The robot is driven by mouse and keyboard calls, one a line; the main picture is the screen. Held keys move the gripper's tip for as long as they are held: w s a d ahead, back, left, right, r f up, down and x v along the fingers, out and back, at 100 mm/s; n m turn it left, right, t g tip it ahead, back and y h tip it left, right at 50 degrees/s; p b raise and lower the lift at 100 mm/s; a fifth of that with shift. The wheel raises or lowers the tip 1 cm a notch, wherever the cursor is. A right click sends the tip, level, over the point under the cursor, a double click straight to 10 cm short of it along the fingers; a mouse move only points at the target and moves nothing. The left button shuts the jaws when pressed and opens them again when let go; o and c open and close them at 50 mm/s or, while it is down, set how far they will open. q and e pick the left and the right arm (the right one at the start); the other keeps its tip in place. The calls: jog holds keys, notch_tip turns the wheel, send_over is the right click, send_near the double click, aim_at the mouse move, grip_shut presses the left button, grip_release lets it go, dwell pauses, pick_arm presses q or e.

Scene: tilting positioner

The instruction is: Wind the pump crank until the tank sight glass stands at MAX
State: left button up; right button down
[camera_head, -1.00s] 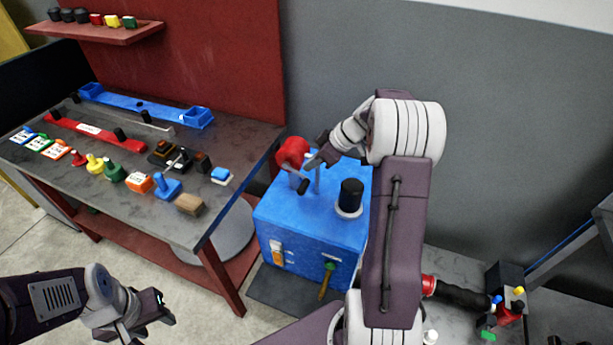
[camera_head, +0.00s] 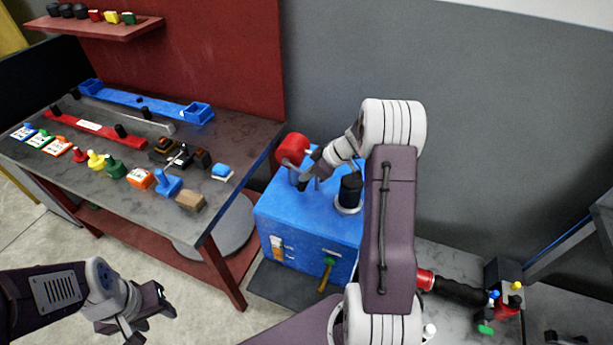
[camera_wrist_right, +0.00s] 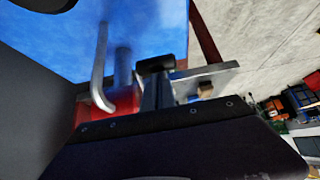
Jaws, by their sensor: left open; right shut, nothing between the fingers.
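The blue tank box (camera_head: 300,215) stands on the floor right of the workbench. A red round pump part (camera_head: 292,148) sits on its top; it also shows in the right wrist view (camera_wrist_right: 112,108). A black crank grip (camera_wrist_right: 156,64) shows in the right wrist view, close to my shut right gripper (camera_wrist_right: 158,92); whether they touch I cannot tell. In the head view my right gripper (camera_head: 306,180) is beside the red part and largely hides the crank. A white and orange strip (camera_head: 277,247) is on the box front; its level is unreadable. My left gripper (camera_head: 168,302) is open and empty, low at left.
A black cylinder (camera_head: 350,190) stands on the box top near my right arm. The workbench (camera_head: 240,150) holds several small parts at left. A grey bench is at lower right.

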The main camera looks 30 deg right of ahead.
aim_at(304, 188)
jog(key=shift+w+a+f+t+y+b, duration=0.1)
jog(key=shift+f+t+y+b, duration=0.7)
jog(key=shift+b, duration=3.4)
jog(key=shift+w+a+f+t+y+b, duration=0.3)
jog(key=shift+f+b, duration=0.95)
jog(key=shift+b, duration=3)
jog(key=shift+s+d+f+t+y+b, duration=0.1)
jog(key=shift+f+t+y+b, duration=0.55)
jog(key=shift+b, duration=3.55)
jog(key=shift+h, duration=0.25)
jog(key=f+b, duration=0.1)
jog(key=b, duration=0.2)
jog(key=w+a+f+b, duration=0.1)
jog(key=b, duration=0.3)
jog(key=w+a+f+b, duration=0.1)
jog(key=f+b, duration=0.1)
jog(key=b, duration=0.1)
jog(key=shift+w+b, duration=0.2)
jog(key=shift+b, duration=0.1)
jog(key=w+a+b, duration=0.1)
jog(key=b, duration=0.1)
jog(key=w+t+y+b, duration=0.1)
jog(key=b, duration=0.2)
jog(key=shift+a+f, duration=0.35)
jog(key=shift+w+a+b, duration=0.4)
jog(key=shift+w+a+r+b, duration=0.15)
jog(key=shift+w+a+b, duration=0.3)
jog(key=shift+w+a, duration=0.3)
jog(key=shift+w+r, duration=0.1)
